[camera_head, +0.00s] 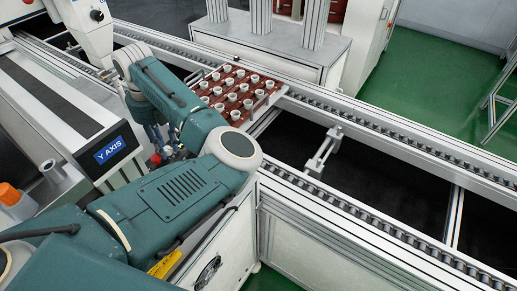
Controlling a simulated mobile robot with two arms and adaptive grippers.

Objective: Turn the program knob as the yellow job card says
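A small yellow card (165,263) with dark marks too small to read shows at the bottom, beside my arm. To its right, on the front of a white cabinet, is a dark round fitting (207,272) that looks like a knob; its setting is too small to read. My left arm comes in from the lower left, bends at its elbow and folds back. My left gripper (160,147) is small and partly hidden behind the arm, near the Y AXIS box and well above the card. I cannot tell whether it is open or shut. My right gripper is out of view.
A red-brown tray (270,97) of several white pots sits on the conveyor (350,108) behind my arm. The Y AXIS box (110,150) is close to the left. An orange-capped bottle (12,200) stands at the far left. Green floor is open at the upper right.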

